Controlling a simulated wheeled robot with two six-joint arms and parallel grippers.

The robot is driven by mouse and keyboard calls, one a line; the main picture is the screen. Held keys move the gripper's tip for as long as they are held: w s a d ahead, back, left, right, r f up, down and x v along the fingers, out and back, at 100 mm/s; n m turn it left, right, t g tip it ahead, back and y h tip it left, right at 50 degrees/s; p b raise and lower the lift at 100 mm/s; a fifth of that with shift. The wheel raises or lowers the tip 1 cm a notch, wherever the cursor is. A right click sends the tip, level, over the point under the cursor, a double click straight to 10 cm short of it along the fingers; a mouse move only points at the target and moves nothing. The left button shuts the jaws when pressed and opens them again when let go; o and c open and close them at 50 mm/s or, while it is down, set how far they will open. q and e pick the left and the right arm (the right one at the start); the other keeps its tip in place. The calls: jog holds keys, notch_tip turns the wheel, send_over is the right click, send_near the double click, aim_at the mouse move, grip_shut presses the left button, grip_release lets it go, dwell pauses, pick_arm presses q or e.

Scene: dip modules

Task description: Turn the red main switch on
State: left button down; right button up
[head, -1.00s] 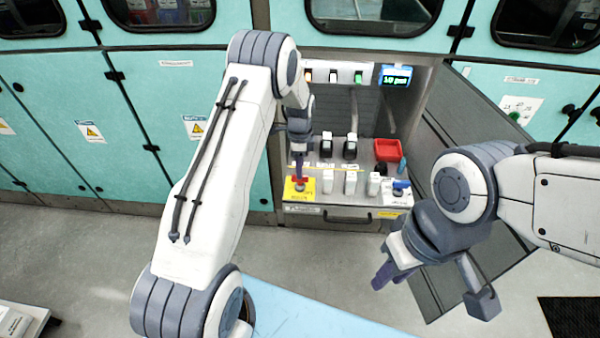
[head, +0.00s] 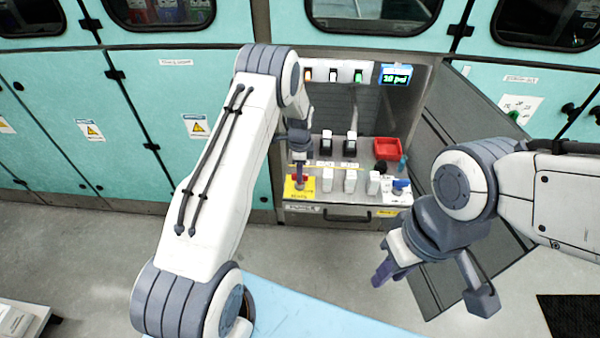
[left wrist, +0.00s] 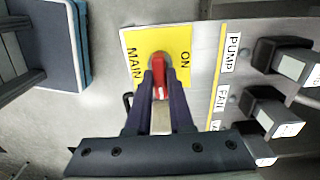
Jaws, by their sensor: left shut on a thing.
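The red main switch (left wrist: 158,70) sits on a yellow plate (left wrist: 133,42) marked MAIN and ON. In the head view the yellow plate (head: 292,190) is at the left front of the panel. My left gripper (left wrist: 160,88) is shut on the red switch handle, with a purple finger on each side. In the head view my left gripper (head: 299,182) reaches down over the plate and hides most of the switch. My right gripper (head: 425,285) hangs in the air right of the panel, with its fingers wide apart and nothing between them.
Black module blocks (head: 326,140) and white ones (head: 350,182) stand right of the switch; labels PUMP and FAN show in the left wrist view. A red bin (head: 388,148) and a lit display (head: 396,75) are at the right. An open door panel (head: 465,150) stands further right.

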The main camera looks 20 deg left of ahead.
pick_arm(q)
jog(key=shift+n, duration=0.3)
jog(key=n+b, duration=0.1)
jog(key=n, duration=0.2)
jog(key=n+b, duration=0.1)
jog(key=n, duration=0.8)
jog(key=shift+n+b, duration=0.3)
jog(key=shift+b, duration=0.05)
jog(key=n, duration=0.4)
jog(key=shift+n, duration=0.3)
jog(key=c, duration=0.8)
grip_release()
